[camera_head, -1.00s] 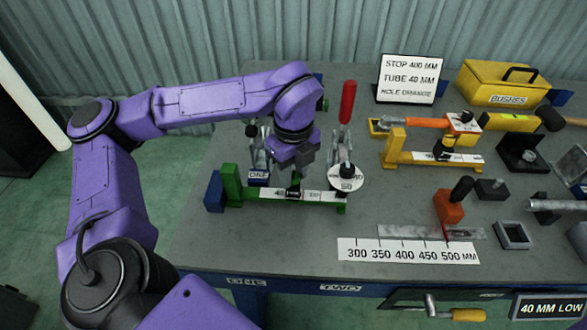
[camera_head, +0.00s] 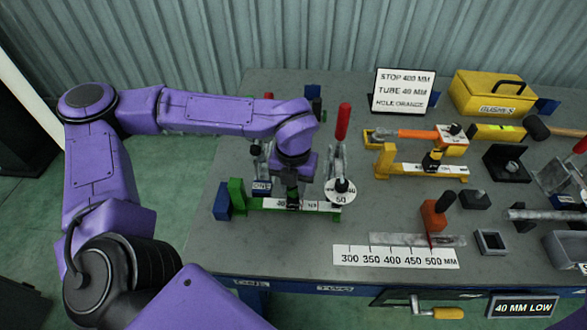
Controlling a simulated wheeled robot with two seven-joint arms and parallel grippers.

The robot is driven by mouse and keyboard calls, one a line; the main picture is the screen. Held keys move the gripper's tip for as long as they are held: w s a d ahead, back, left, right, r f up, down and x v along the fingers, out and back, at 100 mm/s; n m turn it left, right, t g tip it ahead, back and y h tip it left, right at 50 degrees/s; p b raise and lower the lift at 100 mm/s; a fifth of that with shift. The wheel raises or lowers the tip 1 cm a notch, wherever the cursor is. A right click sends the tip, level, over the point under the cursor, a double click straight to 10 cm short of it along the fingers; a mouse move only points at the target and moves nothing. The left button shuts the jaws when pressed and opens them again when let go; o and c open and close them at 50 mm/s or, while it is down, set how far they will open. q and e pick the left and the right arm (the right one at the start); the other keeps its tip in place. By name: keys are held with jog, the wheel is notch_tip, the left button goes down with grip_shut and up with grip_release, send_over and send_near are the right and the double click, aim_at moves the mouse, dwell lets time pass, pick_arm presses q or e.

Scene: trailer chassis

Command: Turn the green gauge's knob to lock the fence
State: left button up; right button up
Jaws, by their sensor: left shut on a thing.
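The green gauge (camera_head: 237,197) lies on the workbench at the left, with a white scale (camera_head: 320,206) along its bar. My left gripper (camera_head: 293,201) points down onto the middle of this bar and is shut on the gauge's knob. The knob is mostly hidden between the dark fingers. The fence under it is hard to make out, as the gripper covers it. My right gripper is not in view.
A red-handled clamp (camera_head: 343,122) with a round white "50" tag (camera_head: 340,191) stands close to the right of my gripper. A blue block (camera_head: 222,202) is at the gauge's left end. A yellow gauge (camera_head: 385,161) lies further right.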

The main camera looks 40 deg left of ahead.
aim_at(294, 189)
pick_arm(q)
jog(key=m+p, duration=0.4)
jog(key=shift+r, duration=0.35)
jog(key=shift+w+f+m+p, duration=0.1)
jog(key=shift+f+m+p, duration=0.1)
jog(key=shift+m+p, duration=1.25)
jog(key=shift+f, duration=0.1)
jog(key=o, duration=1.1)
jog(key=shift+c, duration=0.2)
notch_tip(294, 189, up, 11)
jog(key=b, duration=0.1)
jog(key=shift+f, duration=0.2)
